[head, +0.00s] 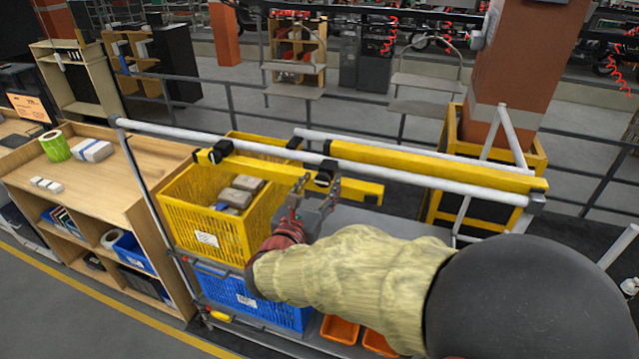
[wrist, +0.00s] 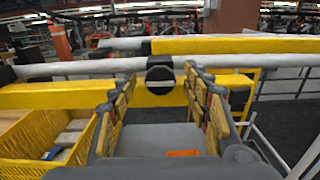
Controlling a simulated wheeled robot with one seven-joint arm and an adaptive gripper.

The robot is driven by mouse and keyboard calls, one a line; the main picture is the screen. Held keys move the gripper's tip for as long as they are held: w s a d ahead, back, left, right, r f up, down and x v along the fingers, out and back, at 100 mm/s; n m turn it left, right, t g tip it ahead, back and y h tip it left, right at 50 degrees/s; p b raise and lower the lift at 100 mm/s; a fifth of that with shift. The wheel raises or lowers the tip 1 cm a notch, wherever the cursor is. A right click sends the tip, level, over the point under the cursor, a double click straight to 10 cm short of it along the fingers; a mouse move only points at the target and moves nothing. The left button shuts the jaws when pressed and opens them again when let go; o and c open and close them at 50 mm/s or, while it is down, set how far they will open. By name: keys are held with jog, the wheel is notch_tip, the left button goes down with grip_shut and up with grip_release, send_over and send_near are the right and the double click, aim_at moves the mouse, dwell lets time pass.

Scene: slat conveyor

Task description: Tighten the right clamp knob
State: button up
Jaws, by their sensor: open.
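The right clamp knob is a round black knob (wrist: 160,80) on the front of a yellow bar (wrist: 60,96), below a white rail. In the head view, the right black clamp (head: 327,171) wraps the white rail (head: 420,178), and my gripper (head: 319,187) is in front of it. My gripper is open, its fingers to the left and right of the knob. Whether the fingers touch it cannot be told. The left clamp (head: 220,150) holds the bar's left part to the rail, clear of my gripper.
A yellow crate (head: 190,232) with grey packages stands left of my arm, above a blue crate (head: 270,308). Orange bins (head: 340,329) sit below. Another yellow bar (head: 430,166) lies behind the rail. A wooden shelf unit (head: 130,205) stands at left.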

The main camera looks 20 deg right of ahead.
jog(key=c, duration=0.3)
jog(key=c, duration=0.8)
